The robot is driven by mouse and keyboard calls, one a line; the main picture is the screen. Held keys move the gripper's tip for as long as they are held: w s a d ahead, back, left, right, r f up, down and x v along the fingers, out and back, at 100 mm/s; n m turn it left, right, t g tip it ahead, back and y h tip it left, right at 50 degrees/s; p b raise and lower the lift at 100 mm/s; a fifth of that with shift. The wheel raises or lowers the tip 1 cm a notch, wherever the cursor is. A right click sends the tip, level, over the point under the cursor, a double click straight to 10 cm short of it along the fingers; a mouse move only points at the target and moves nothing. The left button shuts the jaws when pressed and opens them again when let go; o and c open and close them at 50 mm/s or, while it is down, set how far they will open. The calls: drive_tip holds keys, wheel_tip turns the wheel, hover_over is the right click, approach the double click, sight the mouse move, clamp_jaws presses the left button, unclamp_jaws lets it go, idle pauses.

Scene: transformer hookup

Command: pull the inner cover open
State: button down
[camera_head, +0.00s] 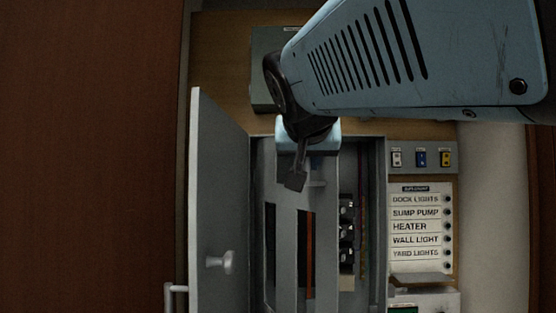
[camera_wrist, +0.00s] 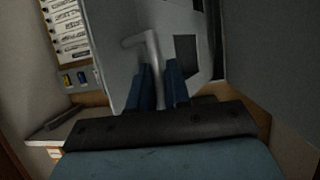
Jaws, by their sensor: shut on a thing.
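The grey inner cover (camera_head: 287,235) with dark cut-out slots stands inside the cabinet. It appears partly swung out, with breakers and wiring visible to its right. In the wrist view, the cover (camera_wrist: 118,50) fills the upper middle and carries a bent grey bar handle (camera_wrist: 153,60). My gripper (camera_wrist: 160,88) is shut on this handle, with a blue finger on each side. In the head view, my gripper (camera_head: 296,180) is at the upper part of the cover, and the wrist partly hides the handle there.
The outer door (camera_head: 217,190) stands open at the left, with a white knob (camera_head: 222,262). Black breakers (camera_head: 346,230) show inside the cabinet. At the right are a labelled switch list (camera_head: 415,228) and a grey box with coloured sockets (camera_head: 420,158). A grey box (camera_head: 270,70) sits above.

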drive_tip(key=c, duration=1.2)
unclamp_jaws()
drive_tip(key=shift+s+a+r, duration=0.1)
drive_tip(key=shift+s+a, duration=0.15)
drive_tip(key=shift+a, duration=0.05)
drive_tip(key=shift+o, duration=0.2)
